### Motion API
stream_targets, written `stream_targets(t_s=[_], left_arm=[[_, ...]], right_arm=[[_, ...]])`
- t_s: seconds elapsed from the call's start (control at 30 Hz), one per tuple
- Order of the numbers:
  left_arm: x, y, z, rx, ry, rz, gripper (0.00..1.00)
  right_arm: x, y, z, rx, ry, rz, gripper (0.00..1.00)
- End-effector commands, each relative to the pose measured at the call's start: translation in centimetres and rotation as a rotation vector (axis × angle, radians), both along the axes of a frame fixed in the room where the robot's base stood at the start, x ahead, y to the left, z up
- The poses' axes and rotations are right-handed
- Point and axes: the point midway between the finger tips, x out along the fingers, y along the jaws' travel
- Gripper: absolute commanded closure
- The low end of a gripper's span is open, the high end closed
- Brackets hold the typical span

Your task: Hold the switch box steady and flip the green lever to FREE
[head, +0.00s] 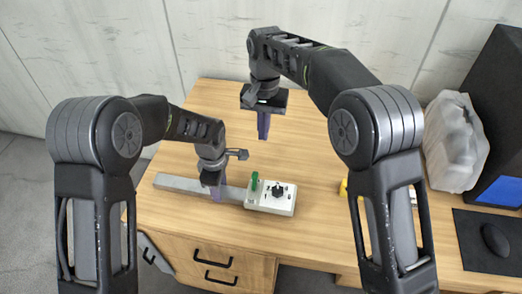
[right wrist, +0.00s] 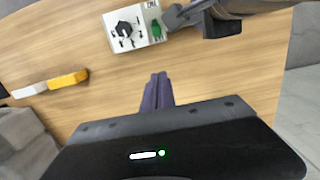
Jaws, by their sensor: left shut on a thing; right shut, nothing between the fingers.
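The switch box (head: 270,207) is a pale box on the desk with a black knob (head: 277,190) and a green lever (head: 254,181) at its left end. It also shows in the right wrist view (right wrist: 122,41), with the green lever (right wrist: 156,29) on the right; its labels are too small to read surely. A long grey bar (head: 176,183) runs left from the box. My left gripper (head: 217,193) is shut on the grey bar, left of the lever. My right gripper (head: 263,135) is shut and empty, above the desk behind the box; its fingers (right wrist: 158,90) touch nothing.
A yellow thing (right wrist: 67,80) and a white piece (right wrist: 29,90) lie to one side. A clear plastic bag (head: 455,140), dark box (head: 500,110) and mouse (head: 496,239) are at the right.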

Motion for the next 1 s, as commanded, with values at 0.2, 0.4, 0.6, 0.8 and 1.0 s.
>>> stream_targets(t_s=[0.2, 0.4, 0.6, 0.8, 1.0], left_arm=[[0.0, 0.0, 0.0, -0.001, -0.002, 0.0, 1.0], [0.1, 0.0, 0.0, -0.001, -0.002, 0.0, 1.0], [0.1, 0.0, 0.0, -0.001, -0.002, 0.0, 1.0], [0.1, 0.0, 0.0, -0.001, -0.002, 0.0, 1.0], [0.1, 0.0, 0.0, -0.001, -0.002, 0.0, 1.0]], right_arm=[[-0.2, 0.0, -1.8, -0.001, 0.002, 0.0, 1.0], [-0.5, 0.0, -5.2, -0.003, 0.005, 0.0, 1.0], [-0.8, 0.1, -9.3, -0.002, 0.005, -0.001, 1.0], [-3.1, 0.9, -8.8, 0.001, -0.001, 0.002, 1.0], [-4.3, 1.1, -8.3, -0.001, 0.0, 0.0, 1.0]])
